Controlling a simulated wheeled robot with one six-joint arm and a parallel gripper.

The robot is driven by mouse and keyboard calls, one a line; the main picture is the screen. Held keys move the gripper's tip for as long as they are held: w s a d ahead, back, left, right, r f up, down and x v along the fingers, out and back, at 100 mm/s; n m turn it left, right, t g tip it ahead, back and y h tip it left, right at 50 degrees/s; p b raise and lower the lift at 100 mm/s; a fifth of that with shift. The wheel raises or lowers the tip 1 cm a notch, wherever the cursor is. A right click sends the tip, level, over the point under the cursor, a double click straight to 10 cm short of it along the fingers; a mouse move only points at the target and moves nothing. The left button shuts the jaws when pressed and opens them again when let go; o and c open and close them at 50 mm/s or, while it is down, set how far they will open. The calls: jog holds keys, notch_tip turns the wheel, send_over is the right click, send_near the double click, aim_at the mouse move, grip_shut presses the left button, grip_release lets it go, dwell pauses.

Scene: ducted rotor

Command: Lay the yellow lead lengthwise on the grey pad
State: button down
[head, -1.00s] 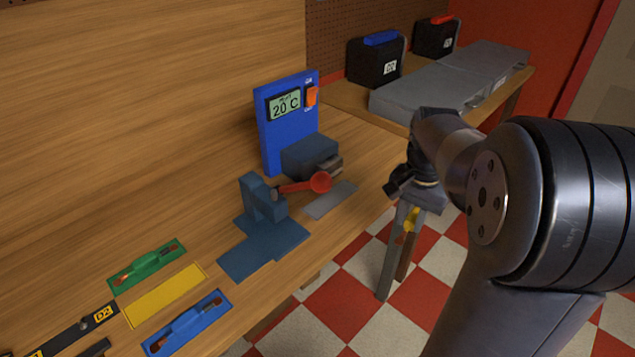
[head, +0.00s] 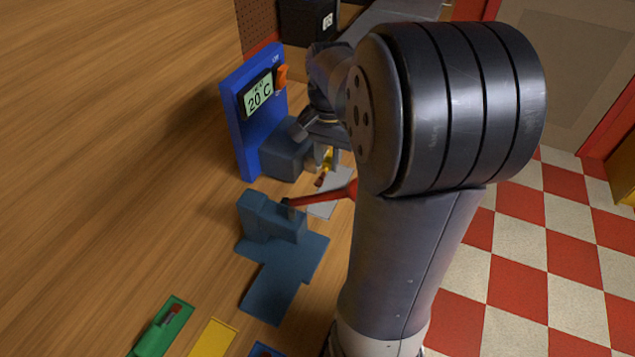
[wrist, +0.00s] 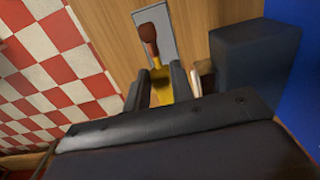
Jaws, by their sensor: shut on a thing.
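My gripper (head: 324,150) is shut on the yellow lead (head: 329,160), which shows in the wrist view (wrist: 161,88) between the two fingers. The lead's dark red end (wrist: 149,38) sticks out past the fingertips. The grey pad (head: 325,208) lies flat on the wooden bench, near its front edge. In the wrist view the lead's end overlaps the pad (wrist: 166,22). Whether the lead touches the pad I cannot tell. My arm hides part of the pad's right side in the head view.
A dark grey block (head: 288,150) stands beside the pad, in front of a blue panel (head: 242,120) reading 20 C. Green (head: 160,328) and yellow (head: 212,340) trays lie nearer.

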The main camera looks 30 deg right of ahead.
aim_at(328, 162)
notch_tip(328, 162, down, 8)
jog(key=shift+f, duration=0.25)
jog(key=shift+f, duration=0.1)
jog(key=shift+f, duration=0.15)
jog(key=c, duration=1.2)
grip_release()
notch_tip(328, 162, up, 12)
jog(key=shift+r, duration=0.25)
